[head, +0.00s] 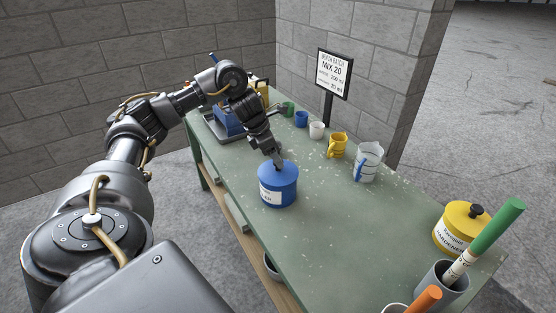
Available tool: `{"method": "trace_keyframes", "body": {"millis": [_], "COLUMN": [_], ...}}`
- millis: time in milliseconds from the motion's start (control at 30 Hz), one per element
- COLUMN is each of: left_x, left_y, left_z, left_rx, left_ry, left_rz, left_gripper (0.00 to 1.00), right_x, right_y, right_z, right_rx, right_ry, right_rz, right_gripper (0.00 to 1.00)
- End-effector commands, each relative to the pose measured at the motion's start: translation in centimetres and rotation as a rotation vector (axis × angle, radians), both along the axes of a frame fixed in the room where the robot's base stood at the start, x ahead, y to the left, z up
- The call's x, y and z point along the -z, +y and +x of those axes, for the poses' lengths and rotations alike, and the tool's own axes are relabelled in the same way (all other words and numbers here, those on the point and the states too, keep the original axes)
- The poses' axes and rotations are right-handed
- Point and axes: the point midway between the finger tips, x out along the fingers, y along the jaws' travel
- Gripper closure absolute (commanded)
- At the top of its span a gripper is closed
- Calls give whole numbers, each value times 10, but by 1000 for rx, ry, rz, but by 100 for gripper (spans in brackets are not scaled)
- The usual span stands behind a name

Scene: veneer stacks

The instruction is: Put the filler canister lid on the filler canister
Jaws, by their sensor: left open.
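The blue filler canister (277,195) stands upright near the middle of the green table, with a white label on its side. The blue filler canister lid (289,172) is on its top and looks level; I cannot tell whether it is fully seated. My left gripper (278,162) is open, pointing down at the middle of the lid. Its fingers hide the lid's knob, and I cannot tell whether they touch it. My right gripper is not in view.
A yellow hardener canister (459,233) and a grey pot (441,287) holding a green tube are at the near right. A clear jug (368,163), yellow mug (338,146) and small cups line the back edge, near a sign (333,74). The table's middle (335,220) is clear.

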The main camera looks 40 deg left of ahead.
Motion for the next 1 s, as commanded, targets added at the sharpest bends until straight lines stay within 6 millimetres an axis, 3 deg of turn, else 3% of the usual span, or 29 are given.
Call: {"method": "trace_keyframes", "body": {"millis": [33, 200, 400, 1000], "left_x": [-15, -46, -67, -70], "left_y": [4, 10, 15, 16], "left_z": [-3, -14, -23, -26], "left_rx": [0, 1, 0, -1], "left_ry": [-4, -4, -1, 1], "left_rz": [4, 2, 0, -1], "left_gripper": [45, 45, 45, 45], "right_x": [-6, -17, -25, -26], "right_y": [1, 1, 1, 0], "right_z": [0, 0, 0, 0], "right_rx": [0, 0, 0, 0], "right_ry": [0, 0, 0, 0], "right_rz": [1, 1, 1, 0], "right_gripper": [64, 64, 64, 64]}}
